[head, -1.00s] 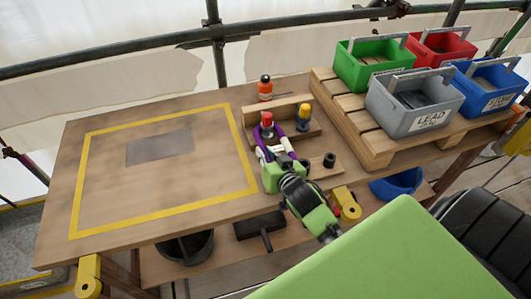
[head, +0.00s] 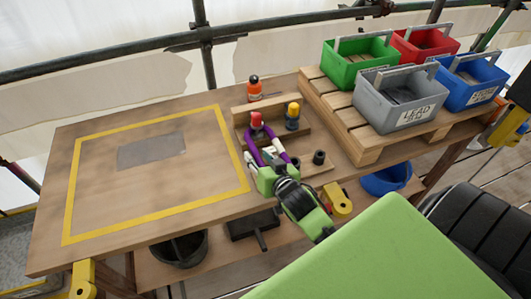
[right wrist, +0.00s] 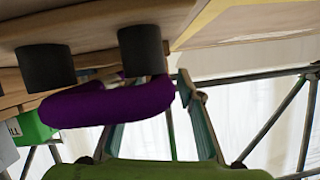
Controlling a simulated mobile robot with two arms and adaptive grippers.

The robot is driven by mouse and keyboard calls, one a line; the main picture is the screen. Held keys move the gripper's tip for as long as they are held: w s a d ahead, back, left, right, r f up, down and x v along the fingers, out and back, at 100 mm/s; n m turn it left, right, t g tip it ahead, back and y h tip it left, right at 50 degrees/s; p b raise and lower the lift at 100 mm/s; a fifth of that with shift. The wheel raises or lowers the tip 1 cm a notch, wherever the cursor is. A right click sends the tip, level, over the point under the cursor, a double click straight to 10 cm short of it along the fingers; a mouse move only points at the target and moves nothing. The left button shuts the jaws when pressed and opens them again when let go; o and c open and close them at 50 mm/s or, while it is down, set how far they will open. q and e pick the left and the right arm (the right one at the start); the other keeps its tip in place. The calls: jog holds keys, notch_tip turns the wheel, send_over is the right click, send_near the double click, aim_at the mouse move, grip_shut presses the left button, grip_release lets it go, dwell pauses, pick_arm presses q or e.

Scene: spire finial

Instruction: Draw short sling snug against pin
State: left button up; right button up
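The purple sling (head: 278,146) forms a loop at the wooden holder on the bench, just behind my right gripper (head: 262,158). In the right wrist view, the sling (right wrist: 108,102) crosses in front of one finger of the right gripper (right wrist: 158,105) and ends near the other. The fingers are spread apart, and I cannot tell whether they touch the sling. A dark peg (head: 319,157) stands right of the gripper. Two dark cylinders, one left (right wrist: 47,68) and one right (right wrist: 143,50), show close to the sling in the wrist view. Which is the pin is unclear. My left gripper is out of view.
Red-topped (head: 256,122) and yellow-topped (head: 292,115) items stand in the holder, with an orange bottle (head: 254,90) behind. Grey (head: 402,113), green, red and blue bins sit on a pallet at right. The yellow-framed area (head: 215,190) on the left is free around a grey patch.

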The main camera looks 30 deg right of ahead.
jog(key=v, duration=1.1)
jog(key=shift+d, duration=0.1)
